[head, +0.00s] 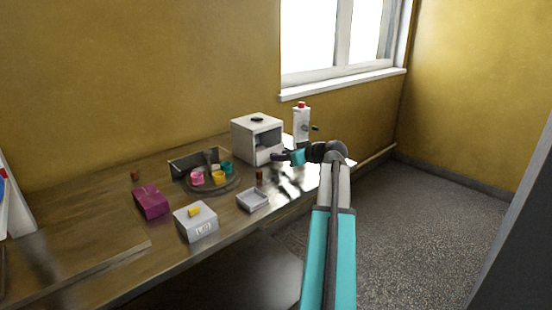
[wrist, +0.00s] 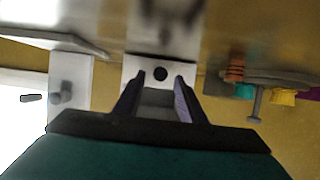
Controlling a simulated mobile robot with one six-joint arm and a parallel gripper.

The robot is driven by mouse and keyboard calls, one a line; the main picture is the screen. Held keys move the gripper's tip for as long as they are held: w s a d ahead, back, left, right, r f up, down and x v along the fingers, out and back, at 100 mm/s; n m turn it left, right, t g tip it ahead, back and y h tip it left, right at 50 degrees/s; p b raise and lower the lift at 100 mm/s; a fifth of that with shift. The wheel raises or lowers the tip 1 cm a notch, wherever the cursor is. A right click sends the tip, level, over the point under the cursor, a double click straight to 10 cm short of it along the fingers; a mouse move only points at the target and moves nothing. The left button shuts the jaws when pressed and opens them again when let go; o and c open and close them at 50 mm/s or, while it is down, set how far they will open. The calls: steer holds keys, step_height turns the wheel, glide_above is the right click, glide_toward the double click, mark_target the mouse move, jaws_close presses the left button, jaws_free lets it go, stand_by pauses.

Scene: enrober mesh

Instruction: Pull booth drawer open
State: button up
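The booth (head: 243,139) is a white box with an open front and a dark knob on top, at the back of the table in the head view. In the wrist view, which looks upside down, a white panel with a dark round knob (wrist: 160,74) faces me; it appears to be the drawer front (wrist: 133,66). My gripper (wrist: 160,80) is open, with one finger on each side of the knob in the picture and gaps between. I cannot tell how deep the knob sits between the fingertips. In the head view my gripper (head: 276,157) is at the booth's lower front, hiding the drawer.
A white dispenser (head: 301,125) with a red top stands right of the booth. A round turntable (head: 222,188) with coloured cups is to the left. A grey tray (head: 253,201), a small brown cylinder (head: 259,177), a white box (head: 196,223) and a magenta box (head: 152,202) are nearer the front.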

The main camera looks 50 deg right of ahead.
steer(key=shift+x, duration=1.1)
jaws_close()
